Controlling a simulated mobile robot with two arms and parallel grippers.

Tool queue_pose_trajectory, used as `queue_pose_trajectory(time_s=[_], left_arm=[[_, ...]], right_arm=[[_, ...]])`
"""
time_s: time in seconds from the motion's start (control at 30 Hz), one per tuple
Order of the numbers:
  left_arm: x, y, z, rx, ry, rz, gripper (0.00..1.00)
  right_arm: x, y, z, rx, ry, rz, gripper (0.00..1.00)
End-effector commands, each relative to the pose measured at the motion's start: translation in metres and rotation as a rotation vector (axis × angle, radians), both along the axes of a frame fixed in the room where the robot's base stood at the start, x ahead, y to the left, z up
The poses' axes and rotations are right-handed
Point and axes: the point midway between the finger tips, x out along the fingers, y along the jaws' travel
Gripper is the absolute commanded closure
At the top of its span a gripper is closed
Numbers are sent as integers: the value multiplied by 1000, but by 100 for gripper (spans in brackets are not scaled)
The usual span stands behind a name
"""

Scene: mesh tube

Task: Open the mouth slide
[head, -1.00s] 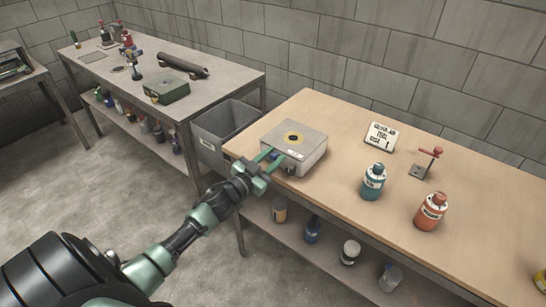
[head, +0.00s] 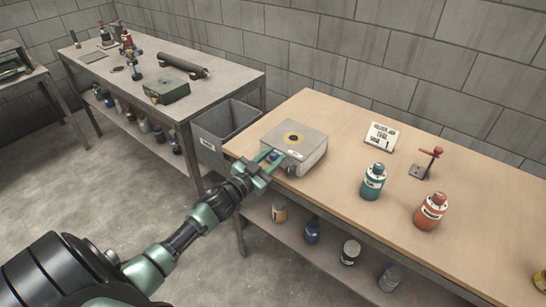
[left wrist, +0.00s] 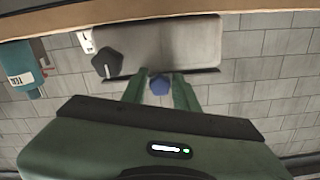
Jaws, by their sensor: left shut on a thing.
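The grey box (head: 301,146) sits at the left front corner of the wooden bench. My left gripper (head: 275,156) is at the box front, shut on the blue knob with one green finger on each side. The fingers partly hide the knob and the front face. A dark dial (left wrist: 108,64) is beside it on the box face. My right gripper is not in view.
A teal bottle (head: 373,182), a red bottle (head: 431,210), a small sign (head: 380,137) and a red-handled lever (head: 429,162) stand right of the box. A grey bin (head: 222,134) is behind left. Several bottles stand on the lower shelf. The bench's front middle is clear.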

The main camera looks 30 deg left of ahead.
Motion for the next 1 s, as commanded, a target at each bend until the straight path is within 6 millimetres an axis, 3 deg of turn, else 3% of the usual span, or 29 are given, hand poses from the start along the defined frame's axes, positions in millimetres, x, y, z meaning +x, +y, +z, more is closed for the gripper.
queue_pose_trajectory(time_s=[0.3, 0.53, 0.57, 0.6, 1.0], left_arm=[[-30, 1, 0, -1, 2, 0, 100], [-29, 2, 0, 0, -1, -1, 100], [-29, 2, 0, 0, -1, -1, 62], [-29, 2, 0, 0, -1, -1, 57], [-37, 3, -1, 0, 1, 0, 57]], right_arm=[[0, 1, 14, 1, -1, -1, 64], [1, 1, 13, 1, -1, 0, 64], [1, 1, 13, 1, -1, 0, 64], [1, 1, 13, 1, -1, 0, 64], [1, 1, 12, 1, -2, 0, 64]])
